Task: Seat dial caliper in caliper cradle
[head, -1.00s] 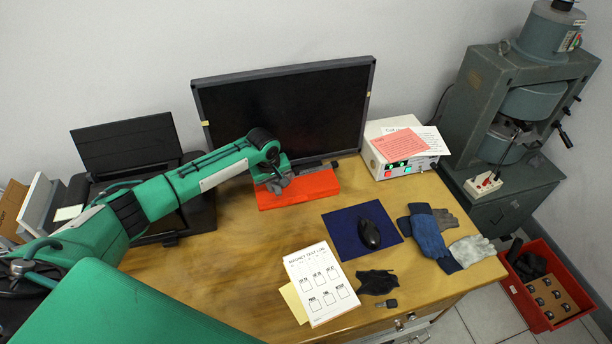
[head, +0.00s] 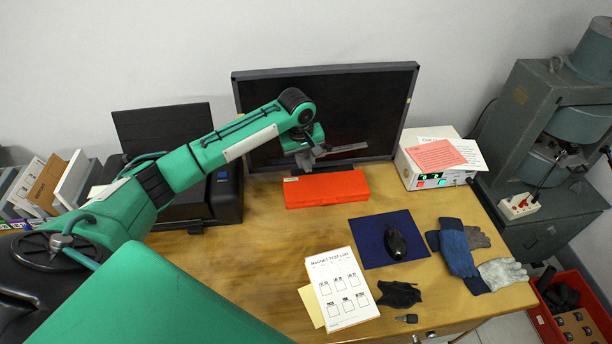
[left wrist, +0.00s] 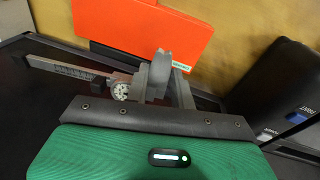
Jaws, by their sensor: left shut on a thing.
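The dial caliper (head: 342,149) is a grey bar held level in my left gripper (head: 308,158), in front of the dark monitor and above an orange case (head: 327,188). In the left wrist view, the caliper's round white dial (left wrist: 121,91) and long beam (left wrist: 70,70) show beside the fingers (left wrist: 158,78), which are shut on it. The orange case (left wrist: 150,28) lies apart from the caliper there. It is a flat closed-looking box with a small label. I cannot pick out a caliper cradle for certain. My right gripper is not in view.
The monitor (head: 360,110) stands close behind the gripper. A white control box (head: 432,165) with papers is to its right. A blue mat with a mouse (head: 397,245), gloves (head: 455,250) and a test-log sheet (head: 341,290) lie on the desk. The desk's middle left is bare.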

